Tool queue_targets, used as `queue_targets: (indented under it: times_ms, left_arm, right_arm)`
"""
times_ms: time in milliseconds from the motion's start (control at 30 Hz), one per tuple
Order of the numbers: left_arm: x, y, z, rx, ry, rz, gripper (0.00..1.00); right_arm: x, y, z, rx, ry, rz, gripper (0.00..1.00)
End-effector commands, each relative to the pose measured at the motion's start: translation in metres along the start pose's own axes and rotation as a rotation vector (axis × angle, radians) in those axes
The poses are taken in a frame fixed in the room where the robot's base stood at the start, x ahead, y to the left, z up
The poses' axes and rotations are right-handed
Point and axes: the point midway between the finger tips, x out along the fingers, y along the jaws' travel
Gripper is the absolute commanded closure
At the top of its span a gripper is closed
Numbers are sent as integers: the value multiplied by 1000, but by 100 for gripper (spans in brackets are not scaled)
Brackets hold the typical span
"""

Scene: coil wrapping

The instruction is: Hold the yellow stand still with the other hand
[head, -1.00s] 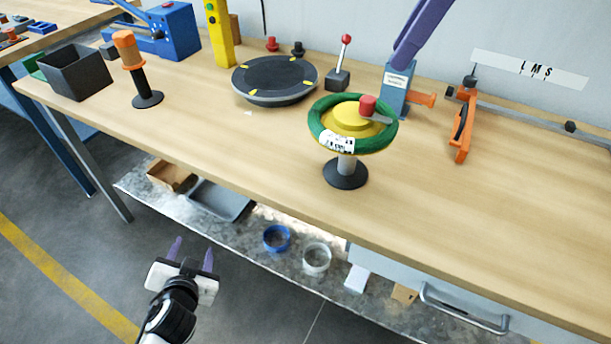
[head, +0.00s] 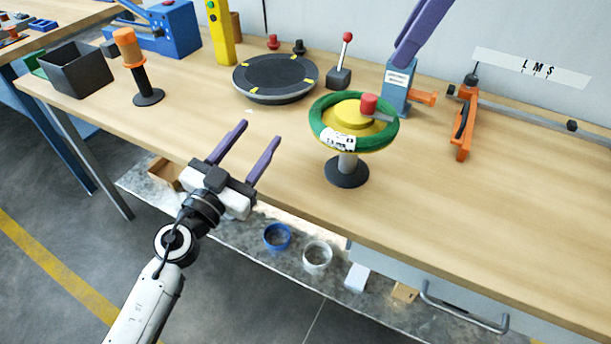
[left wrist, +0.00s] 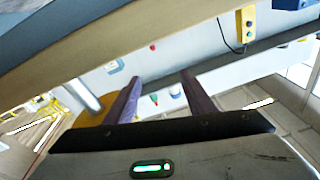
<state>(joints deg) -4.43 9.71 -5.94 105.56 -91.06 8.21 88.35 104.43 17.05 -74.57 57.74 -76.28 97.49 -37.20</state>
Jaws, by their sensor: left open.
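The yellow stand (head: 350,117) is a yellow disc on a grey post with a round black base (head: 346,173), upright near the bench's front edge. A green coil (head: 325,130) with a white label lies around the disc, and a red knob (head: 369,103) sits on top. My left gripper (head: 260,131) is open and empty, left of the stand and apart from it. Its two purple fingers also show spread in the left wrist view (left wrist: 162,77). A purple finger-like piece (head: 424,28) at the top edge looks like part of my right gripper; the rest is out of frame.
A black turntable (head: 275,77) and a red-knobbed lever (head: 341,65) stand behind. A blue block (head: 396,92) and an orange clamp (head: 463,130) are right of the stand. An orange-handled tool (head: 133,60) stands at left. The bench's front right is clear.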

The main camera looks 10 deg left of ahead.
Motion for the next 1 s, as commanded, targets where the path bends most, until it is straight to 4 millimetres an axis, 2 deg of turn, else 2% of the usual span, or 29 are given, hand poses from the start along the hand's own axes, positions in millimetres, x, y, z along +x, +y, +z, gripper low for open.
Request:
queue_targets:
  times_ms: [33,100,200,300,433,567,1000]
  left_arm:
    - [0,22,-4,-44,5,88,50]
    - [-3,52,-7,-106,-3,207,50]
    - [-11,85,-8,-176,-29,345,50]
    - [-18,107,-8,-226,-57,439,50]
    - [-24,122,-8,-257,-80,500,50]
    - [-17,130,-8,-266,-85,514,50]
    - [46,165,-7,-265,-84,512,50]
  right_arm:
    - [0,0,0,0,0,0,69]
    - [0,0,0,0,0,0,69]
    - [0,0,0,0,0,0,69]
    - [0,0,0,0,0,0,69]
    - [0,0,0,0,0,0,69]
    - [0,0,0,0,0,0,69]
    - [0,0,0,0,0,0,69]
